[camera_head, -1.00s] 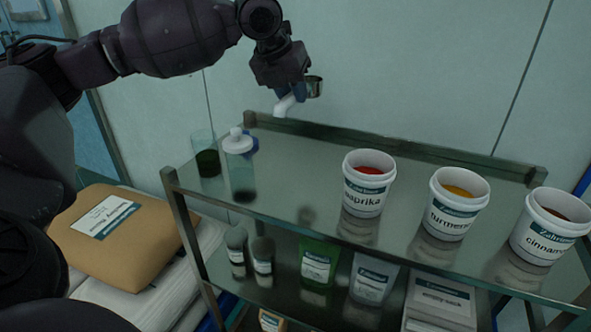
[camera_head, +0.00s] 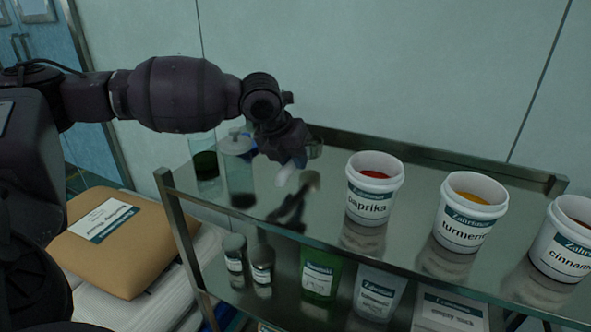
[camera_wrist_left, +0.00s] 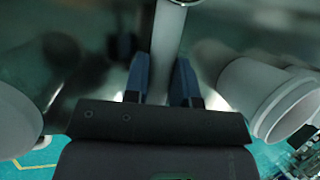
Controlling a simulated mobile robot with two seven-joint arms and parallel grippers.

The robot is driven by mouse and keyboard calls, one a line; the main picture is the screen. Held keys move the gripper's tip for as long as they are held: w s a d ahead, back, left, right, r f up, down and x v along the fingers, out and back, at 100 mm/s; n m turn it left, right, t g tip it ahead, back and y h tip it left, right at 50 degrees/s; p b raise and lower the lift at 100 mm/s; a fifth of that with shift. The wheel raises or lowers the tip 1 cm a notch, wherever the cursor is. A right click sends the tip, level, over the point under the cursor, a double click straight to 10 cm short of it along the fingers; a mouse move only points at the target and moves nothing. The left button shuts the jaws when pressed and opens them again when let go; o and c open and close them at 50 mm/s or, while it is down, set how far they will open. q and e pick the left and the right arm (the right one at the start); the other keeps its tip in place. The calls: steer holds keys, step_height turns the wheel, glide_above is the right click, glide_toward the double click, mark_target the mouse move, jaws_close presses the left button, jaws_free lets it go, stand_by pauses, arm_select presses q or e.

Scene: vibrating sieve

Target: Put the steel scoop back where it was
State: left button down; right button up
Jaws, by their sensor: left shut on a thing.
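My left gripper (camera_head: 291,160) is shut on the steel scoop, just above the top shelf (camera_head: 330,220) of the metal rack. The scoop's pale handle (camera_head: 284,176) shows below the fingers and its small steel cup (camera_head: 315,149) sticks out to the right behind them. In the left wrist view the handle (camera_wrist_left: 167,40) runs between the two blue fingertips (camera_wrist_left: 161,82) of the gripper. Whether the scoop touches the shelf cannot be told. My right gripper is not in view.
Tubs of paprika (camera_head: 374,190), turmeric (camera_head: 465,213) and cinnamon (camera_head: 562,240) stand to the right on the shelf. Two glass jars (camera_head: 238,172) stand close on the left. A raised rim (camera_head: 440,160) runs along the back. Bare shelf lies between gripper and paprika.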

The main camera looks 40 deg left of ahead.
arm_select(q)
step_height(320, 180, down, 3)
steer(key=shift+r, duration=0.2)
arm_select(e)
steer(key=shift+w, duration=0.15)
arm_select(q)
steer(key=c, duration=0.9)
jaws_free()
steer(key=shift+c, duration=0.2)
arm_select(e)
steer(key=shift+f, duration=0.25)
arm_select(q)
steer(key=p+v, duration=0.3)
steer(key=v, duration=0.9)
steer(key=shift+p, duration=0.4)
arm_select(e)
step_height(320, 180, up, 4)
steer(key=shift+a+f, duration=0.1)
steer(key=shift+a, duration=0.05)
arm_select(q)
steer(key=shift+r, duration=0.1)
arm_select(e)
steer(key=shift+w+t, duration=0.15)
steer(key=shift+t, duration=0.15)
